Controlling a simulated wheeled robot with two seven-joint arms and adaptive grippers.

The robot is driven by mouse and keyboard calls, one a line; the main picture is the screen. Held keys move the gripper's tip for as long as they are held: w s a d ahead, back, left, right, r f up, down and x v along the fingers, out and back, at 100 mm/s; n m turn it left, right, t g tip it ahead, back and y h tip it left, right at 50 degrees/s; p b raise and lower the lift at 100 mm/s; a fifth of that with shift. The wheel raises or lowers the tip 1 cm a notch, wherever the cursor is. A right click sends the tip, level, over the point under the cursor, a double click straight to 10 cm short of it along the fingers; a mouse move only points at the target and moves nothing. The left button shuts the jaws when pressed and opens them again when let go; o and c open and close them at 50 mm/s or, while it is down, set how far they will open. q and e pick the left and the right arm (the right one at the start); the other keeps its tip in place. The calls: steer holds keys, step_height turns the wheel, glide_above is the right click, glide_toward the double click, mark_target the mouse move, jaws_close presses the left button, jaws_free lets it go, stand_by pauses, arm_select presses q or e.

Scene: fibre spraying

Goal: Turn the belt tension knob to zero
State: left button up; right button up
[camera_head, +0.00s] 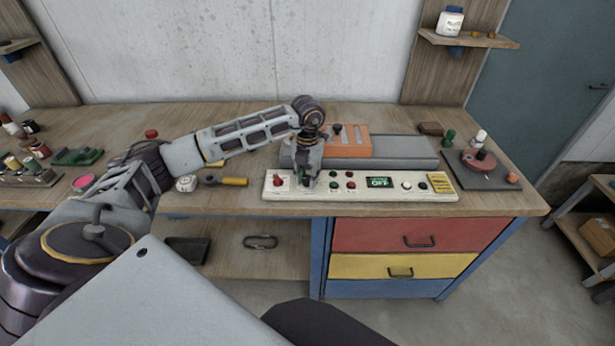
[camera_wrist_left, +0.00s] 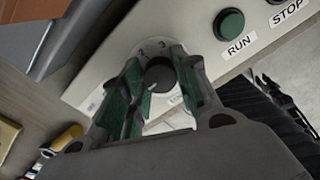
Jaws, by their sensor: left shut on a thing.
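The belt tension knob (camera_wrist_left: 160,74) is a round black knob on the white control panel (camera_head: 340,195). It shows in the left wrist view, with the numbers 2 and 3 printed beside it. My left gripper (camera_head: 309,180) comes down onto the panel's left part and hides the knob in the head view. In the left wrist view its green-padded fingers (camera_wrist_left: 160,92) stand on either side of the knob, shut on it. I cannot tell which number the knob points at. My right gripper is in neither view.
Beside the knob are a red switch (camera_head: 278,181), a green RUN button (camera_wrist_left: 229,23), a STOP label and a lit display (camera_head: 379,182). A grey machine with an orange block (camera_head: 355,142) stands behind the panel. A yellow-handled tool (camera_head: 232,181) lies left of it.

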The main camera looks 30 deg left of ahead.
mark_target(307, 178)
arm_select(q)
steer(key=o, duration=1)
steer(key=shift+r, duration=6.1)
steer(key=shift+f, duration=0.1)
